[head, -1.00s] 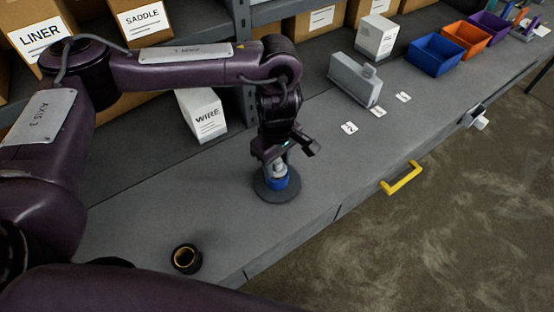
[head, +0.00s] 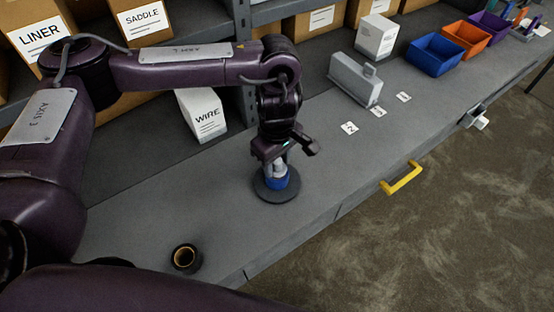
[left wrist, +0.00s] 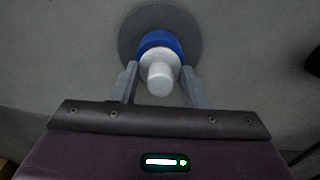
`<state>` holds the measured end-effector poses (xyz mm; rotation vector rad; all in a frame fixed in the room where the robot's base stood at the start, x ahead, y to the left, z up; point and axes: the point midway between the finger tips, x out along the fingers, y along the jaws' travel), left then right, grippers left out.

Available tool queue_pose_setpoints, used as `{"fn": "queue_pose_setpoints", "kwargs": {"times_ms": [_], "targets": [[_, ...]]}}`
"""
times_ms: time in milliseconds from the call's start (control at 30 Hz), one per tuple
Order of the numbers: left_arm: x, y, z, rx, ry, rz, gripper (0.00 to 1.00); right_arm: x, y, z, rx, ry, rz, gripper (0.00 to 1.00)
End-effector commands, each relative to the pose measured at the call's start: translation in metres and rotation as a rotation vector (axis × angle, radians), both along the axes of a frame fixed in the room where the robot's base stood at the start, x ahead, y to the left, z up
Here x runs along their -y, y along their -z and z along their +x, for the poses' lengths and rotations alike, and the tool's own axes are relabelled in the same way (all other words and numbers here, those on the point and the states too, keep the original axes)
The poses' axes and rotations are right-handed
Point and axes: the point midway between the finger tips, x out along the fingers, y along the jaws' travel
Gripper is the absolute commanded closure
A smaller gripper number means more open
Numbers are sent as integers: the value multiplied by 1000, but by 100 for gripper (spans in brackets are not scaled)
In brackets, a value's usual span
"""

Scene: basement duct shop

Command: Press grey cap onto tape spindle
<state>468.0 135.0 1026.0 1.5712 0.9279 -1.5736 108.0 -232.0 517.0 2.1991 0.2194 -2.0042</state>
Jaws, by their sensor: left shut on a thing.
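The tape spindle stands upright on the bench, with a dark round base (head: 277,195) and a blue part (head: 277,183) above it. The round base (left wrist: 132,30) and the blue part (left wrist: 160,40) also show in the left wrist view. My left gripper (head: 278,168) points down over the spindle and is shut on the grey cap (left wrist: 160,75). The cap is lined up with the blue part and looks to be at its top; whether it is fully seated I cannot tell. The fingers hide part of the cap in the head view. My right gripper is not in view.
A black tape roll (head: 186,258) lies at the near bench edge. A grey dispenser-like block (head: 354,80), numbered tags and coloured bins (head: 436,55) are to the right. A yellow handle (head: 402,177) juts from the front.

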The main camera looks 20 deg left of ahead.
Motion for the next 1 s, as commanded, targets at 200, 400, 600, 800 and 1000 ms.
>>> {"fn": "queue_pose_setpoints", "kwargs": {"times_ms": [200, 400, 600, 800, 1000], "targets": [[0, 3, 0, 0, 0, 0, 81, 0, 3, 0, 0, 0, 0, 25], [0, 2, 0, 0, 0, 0, 81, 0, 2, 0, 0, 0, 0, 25], [0, 3, 0, 0, 0, 0, 81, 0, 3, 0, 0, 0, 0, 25], [0, 3, 0, 0, 0, 0, 81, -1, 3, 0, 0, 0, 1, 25], [0, 3, 0, 0, 0, 0, 53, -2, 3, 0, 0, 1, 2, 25]]}}
